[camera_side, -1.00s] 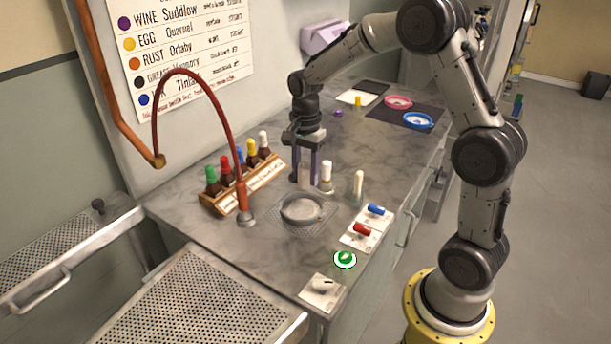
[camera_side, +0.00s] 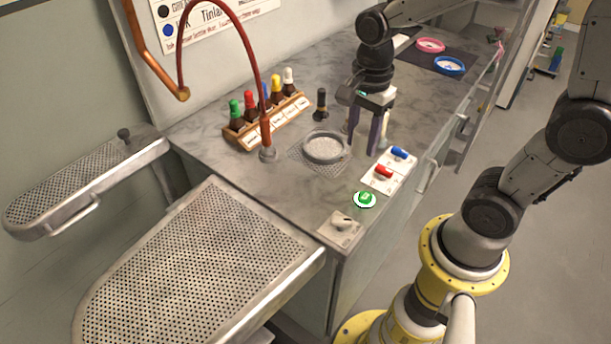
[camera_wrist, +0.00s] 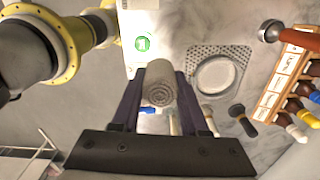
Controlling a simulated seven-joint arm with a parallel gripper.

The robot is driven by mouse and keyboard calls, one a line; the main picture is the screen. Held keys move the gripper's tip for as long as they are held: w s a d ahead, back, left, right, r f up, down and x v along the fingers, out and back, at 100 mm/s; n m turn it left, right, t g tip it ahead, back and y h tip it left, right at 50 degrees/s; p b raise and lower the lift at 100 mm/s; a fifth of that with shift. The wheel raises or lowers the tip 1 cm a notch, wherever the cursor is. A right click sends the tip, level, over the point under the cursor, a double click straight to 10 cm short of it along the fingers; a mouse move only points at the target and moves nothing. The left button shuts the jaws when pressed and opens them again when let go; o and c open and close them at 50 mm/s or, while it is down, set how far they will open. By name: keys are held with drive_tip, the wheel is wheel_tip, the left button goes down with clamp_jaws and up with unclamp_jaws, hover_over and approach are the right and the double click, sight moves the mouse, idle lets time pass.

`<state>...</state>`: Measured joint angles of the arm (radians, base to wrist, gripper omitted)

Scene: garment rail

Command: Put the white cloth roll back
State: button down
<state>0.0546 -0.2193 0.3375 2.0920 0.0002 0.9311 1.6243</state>
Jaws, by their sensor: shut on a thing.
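The white cloth roll (camera_wrist: 160,82) is clamped upright between the two purple-grey fingers of my gripper (camera_side: 367,146), its spiral end facing the wrist camera. In the side view the roll (camera_side: 360,146) is a pale shape between the fingers, partly covered by them. My gripper is above the counter, right of the round pale pad. I cannot tell whether the roll touches the counter. A dark upright holder (camera_side: 321,104) with a tan band stands behind the pad; it also shows in the wrist view (camera_wrist: 240,116). Pale-topped posts near my gripper are partly hidden by it.
The round pad (camera_side: 324,147) sits on a mesh. A rack (camera_side: 268,122) of coloured bottles and a red hose (camera_side: 258,75) are to the left. Red and blue switches (camera_side: 389,171), a green button (camera_side: 364,199) and a knob plate (camera_side: 340,228) line the front right edge.

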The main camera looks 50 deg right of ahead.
wheel_tip(320, 180, up, 2)
drive_tip(key=s+a+n, duration=0.1)
drive_tip(key=s+a, duration=0.2)
hover_over(305, 178)
drive_tip(key=f, duration=0.9)
drive_tip(key=shift+s+d, duration=0.1)
drive_tip(key=shift+s, duration=0.1)
drive_tip(key=shift+w+f, duration=0.15)
drive_tip(key=shift+f, duration=0.8)
drive_tip(key=shift+w+f, duration=0.1)
drive_tip(key=shift+f, duration=0.85)
drive_tip(key=shift+f, duration=0.2)
drive_tip(key=shift+c, duration=2.1)
unclamp_jaws()
drive_tip(key=shift+r, duration=0.1)
